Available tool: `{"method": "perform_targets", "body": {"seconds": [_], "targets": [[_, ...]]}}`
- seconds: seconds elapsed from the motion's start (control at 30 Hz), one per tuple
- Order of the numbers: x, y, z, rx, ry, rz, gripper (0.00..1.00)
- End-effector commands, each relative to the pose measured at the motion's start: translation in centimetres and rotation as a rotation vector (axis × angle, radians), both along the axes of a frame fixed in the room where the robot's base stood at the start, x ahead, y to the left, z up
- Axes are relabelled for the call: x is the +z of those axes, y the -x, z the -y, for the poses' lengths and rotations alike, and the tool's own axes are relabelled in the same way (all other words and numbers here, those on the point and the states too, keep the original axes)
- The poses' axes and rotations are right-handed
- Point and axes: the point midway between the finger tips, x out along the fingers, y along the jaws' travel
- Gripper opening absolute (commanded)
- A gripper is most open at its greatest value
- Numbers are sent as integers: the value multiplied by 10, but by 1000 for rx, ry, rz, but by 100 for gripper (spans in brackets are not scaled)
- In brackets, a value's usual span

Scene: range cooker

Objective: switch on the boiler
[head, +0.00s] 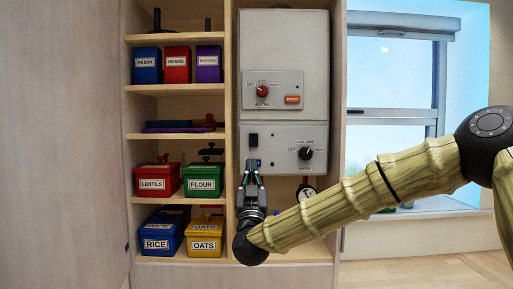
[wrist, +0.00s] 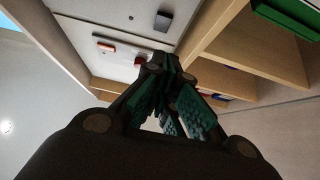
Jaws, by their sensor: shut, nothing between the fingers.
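The boiler (head: 285,50) is a pale grey box in the cupboard in the head view. Its upper panel has a red knob (head: 262,90) and an orange switch (head: 292,99). Its lower panel has a black switch (head: 253,140) at left and a black knob (head: 306,153) at right. My gripper (head: 252,164) is shut and empty, pointing up just below the black switch. I cannot tell whether it touches the panel. In the wrist view my gripper (wrist: 168,68) hides part of the boiler's face; a dark block (wrist: 162,21) and a red piece (wrist: 104,43) show beyond it.
Shelves left of the boiler hold labelled boxes, among them a green flour box (head: 204,182) and a yellow oats box (head: 204,240). A round gauge (head: 306,193) hangs below the boiler. A window (head: 392,75) is at right. My arm crosses the lower right.

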Motion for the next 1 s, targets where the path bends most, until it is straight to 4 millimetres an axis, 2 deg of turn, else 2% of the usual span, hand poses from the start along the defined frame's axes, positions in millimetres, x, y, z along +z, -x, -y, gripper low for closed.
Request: {"method": "perform_targets", "body": {"seconds": [0.23,0.47,1.0], "targets": [[0,0,15,-16,0,-1,0],[7,-6,17,-20,0,0,0],[60,-73,14,-17,-1,-1,0]]}}
